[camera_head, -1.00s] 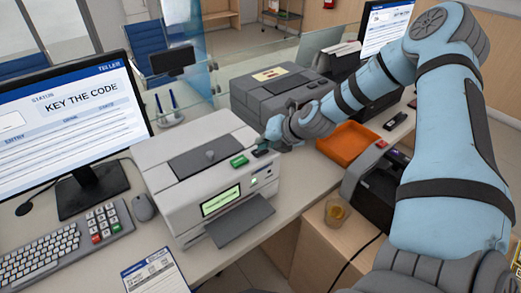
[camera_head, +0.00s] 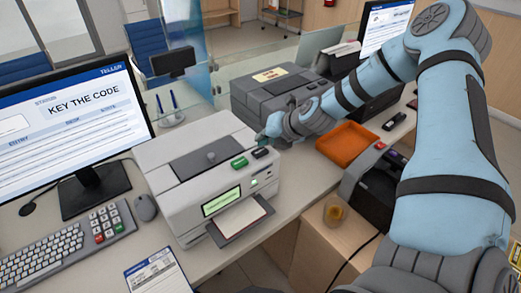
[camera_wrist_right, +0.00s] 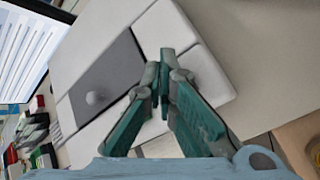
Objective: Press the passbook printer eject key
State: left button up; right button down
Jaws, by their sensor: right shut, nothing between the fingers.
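I cannot read which is the eject key. A pale booklet or page (camera_head: 239,217) lies on its front tray, below a lit green display (camera_head: 221,201). In the right wrist view, the closed fingertips (camera_wrist_right: 164,62) are over the printer top (camera_wrist_right: 165,35). The keys cannot be made out there. My left gripper is out of view.
A monitor (camera_head: 70,110) reading "KEY THE CODE", a keyboard (camera_head: 45,254) and a mouse (camera_head: 145,207) are left of the printer. An orange tray (camera_head: 347,144) and a dark grey machine (camera_head: 270,95) lie to the right and behind. A glass screen stands at the back.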

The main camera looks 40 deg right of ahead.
aim_at(263, 150)
notch_tip(263, 150, up, 5)
jog(key=p, duration=0.4)
dwell(0.7)
